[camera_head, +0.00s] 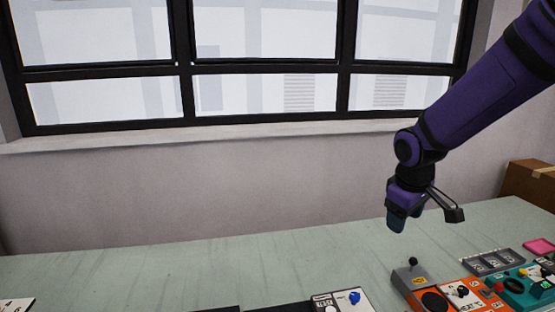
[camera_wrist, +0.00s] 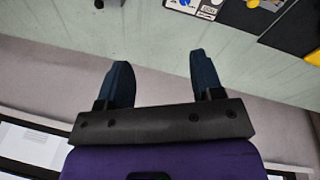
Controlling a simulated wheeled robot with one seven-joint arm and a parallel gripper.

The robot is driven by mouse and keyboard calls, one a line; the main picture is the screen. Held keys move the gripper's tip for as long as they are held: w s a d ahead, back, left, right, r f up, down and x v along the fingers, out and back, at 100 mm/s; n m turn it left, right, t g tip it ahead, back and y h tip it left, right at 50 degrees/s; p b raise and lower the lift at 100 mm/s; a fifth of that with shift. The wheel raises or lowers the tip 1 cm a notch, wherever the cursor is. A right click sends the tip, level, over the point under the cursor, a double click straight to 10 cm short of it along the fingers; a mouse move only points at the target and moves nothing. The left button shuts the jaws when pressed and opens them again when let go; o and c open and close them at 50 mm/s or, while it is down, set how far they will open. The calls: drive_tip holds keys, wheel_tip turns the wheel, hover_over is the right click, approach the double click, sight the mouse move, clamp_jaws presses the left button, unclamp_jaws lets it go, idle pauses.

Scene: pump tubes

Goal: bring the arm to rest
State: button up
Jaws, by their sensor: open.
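My gripper (camera_head: 397,221) hangs at the end of my purple arm, above the back part of the pale green table (camera_head: 170,275) in the head view. In the wrist view my gripper (camera_wrist: 160,78) shows two dark blue fingers set well apart. Nothing is between them, so it is open and empty. In the head view the fingers point down and are clear of the devices on the table.
An orange panel (camera_head: 460,297) with a lever box (camera_head: 410,277), a teal panel (camera_head: 530,285) and a grey tray (camera_head: 492,262) stand at the front right. A white panel (camera_head: 340,301) is at the front middle. A cardboard box (camera_head: 530,183) stands at the right. The table's left middle is bare.

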drive_tip(key=s+r+m+t, duration=0.1)
drive_tip(key=s+r+m, duration=0.1)
drive_tip(key=s+r, duration=0.2)
drive_tip(key=s+d+r+m+t, duration=0.1)
drive_tip(key=s+r, duration=0.4)
drive_tip(key=s, duration=0.6)
drive_tip(key=s+d+r+m+t+y, duration=0.1)
drive_tip(key=s+r+m, duration=0.2)
drive_tip(key=s, duration=0.5)
drive_tip(key=shift+r+m, duration=0.3)
drive_tip(key=shift+r, duration=0.4)
drive_tip(key=shift+d, duration=0.1)
drive_tip(key=shift+c, duration=0.2)
